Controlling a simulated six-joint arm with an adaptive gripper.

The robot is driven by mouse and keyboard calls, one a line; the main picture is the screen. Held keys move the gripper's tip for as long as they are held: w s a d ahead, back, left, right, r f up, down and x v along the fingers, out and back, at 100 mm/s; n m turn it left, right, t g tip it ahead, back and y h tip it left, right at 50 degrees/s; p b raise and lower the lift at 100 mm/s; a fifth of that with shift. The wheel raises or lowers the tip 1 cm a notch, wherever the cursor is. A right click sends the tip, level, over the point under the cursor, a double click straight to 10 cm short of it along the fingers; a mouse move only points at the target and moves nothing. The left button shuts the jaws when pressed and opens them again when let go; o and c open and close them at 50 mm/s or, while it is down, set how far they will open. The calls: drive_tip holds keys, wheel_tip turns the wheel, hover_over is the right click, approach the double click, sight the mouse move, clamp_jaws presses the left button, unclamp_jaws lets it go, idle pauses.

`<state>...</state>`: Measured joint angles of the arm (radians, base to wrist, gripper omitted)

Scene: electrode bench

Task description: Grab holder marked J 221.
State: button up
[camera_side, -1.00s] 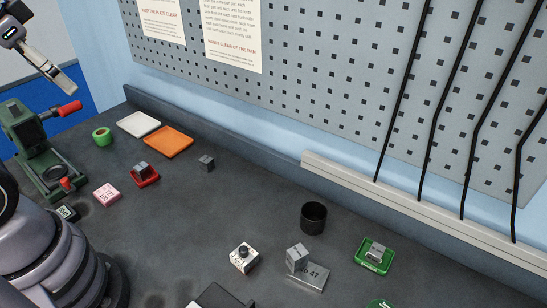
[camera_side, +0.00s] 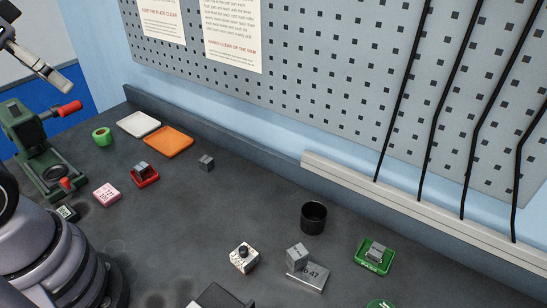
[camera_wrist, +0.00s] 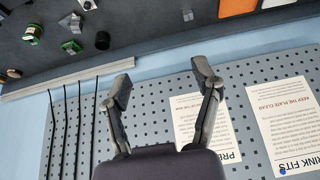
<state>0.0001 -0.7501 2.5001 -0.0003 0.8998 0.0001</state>
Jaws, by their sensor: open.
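My gripper (camera_wrist: 163,80) is open and empty in the wrist view, its two fingers apart in front of the pegboard. Part of my gripper (camera_side: 62,78) also shows at the upper left of the side view, high above the bench and away from the small blocks. No marking J 221 is readable. Small grey blocks include one alone on the bench (camera_side: 206,163), one in a red tray (camera_side: 141,168), one by a marked metal plate (camera_side: 297,257), and one in a green tray (camera_side: 376,251). I cannot tell which is the holder.
A green vise-like tool (camera_side: 35,150) with red handles stands left. Orange (camera_side: 168,141) and white (camera_side: 138,124) plates lie at the back. A black cup (camera_side: 313,218), a speckled white block (camera_side: 244,257) and a pink block (camera_side: 107,193) stand about.

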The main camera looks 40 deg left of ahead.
drive_tip(key=shift+o, duration=1.2)
